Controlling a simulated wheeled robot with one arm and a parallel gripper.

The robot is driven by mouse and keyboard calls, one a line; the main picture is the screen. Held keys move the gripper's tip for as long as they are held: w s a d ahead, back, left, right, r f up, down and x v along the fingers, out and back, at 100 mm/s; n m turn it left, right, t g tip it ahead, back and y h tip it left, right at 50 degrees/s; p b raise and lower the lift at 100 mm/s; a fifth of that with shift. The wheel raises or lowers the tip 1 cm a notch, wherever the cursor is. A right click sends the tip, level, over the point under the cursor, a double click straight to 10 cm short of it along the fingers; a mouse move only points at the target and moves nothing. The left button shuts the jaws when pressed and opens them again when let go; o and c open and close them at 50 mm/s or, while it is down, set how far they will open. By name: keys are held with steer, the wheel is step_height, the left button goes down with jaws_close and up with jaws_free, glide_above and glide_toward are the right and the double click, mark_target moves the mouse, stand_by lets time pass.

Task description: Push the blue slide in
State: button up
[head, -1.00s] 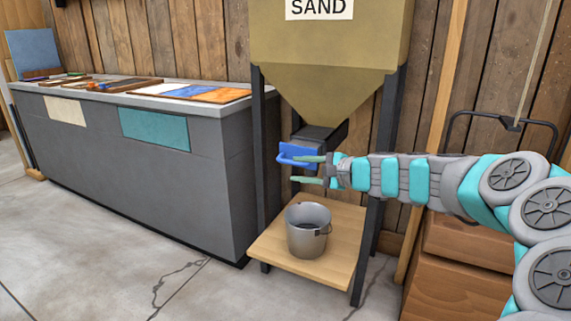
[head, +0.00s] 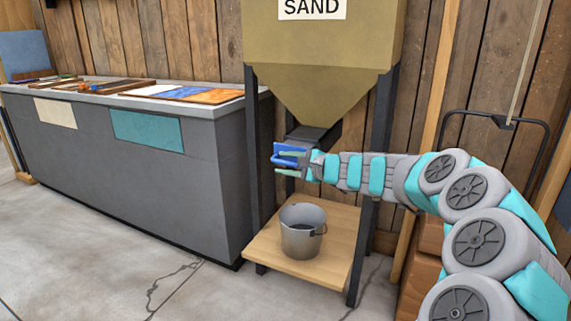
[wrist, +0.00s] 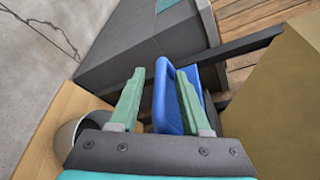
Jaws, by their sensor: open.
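The blue slide (head: 286,150) sticks out at the left of the dark outlet under the sand hopper (head: 318,92). In the wrist view the slide's blue handle (wrist: 170,95) stands between the two green fingers. My gripper (head: 283,163) is open, at the slide's handle; it also shows in the wrist view (wrist: 160,75). The right finger reaches across the handle's opening or just behind it; I cannot tell whether either finger touches it. A grey metal bucket (head: 303,232) stands below the outlet.
The bucket sits on a wooden shelf (head: 265,247) between the hopper's dark legs (head: 376,160). A long grey counter (head: 170,170) with coloured panels stands left. Wooden drawers (head: 415,275) are at the right. The concrete floor in front is clear.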

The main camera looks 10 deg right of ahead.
steer(key=shift+c, duration=0.3)
jaws_close()
stand_by(1.1)
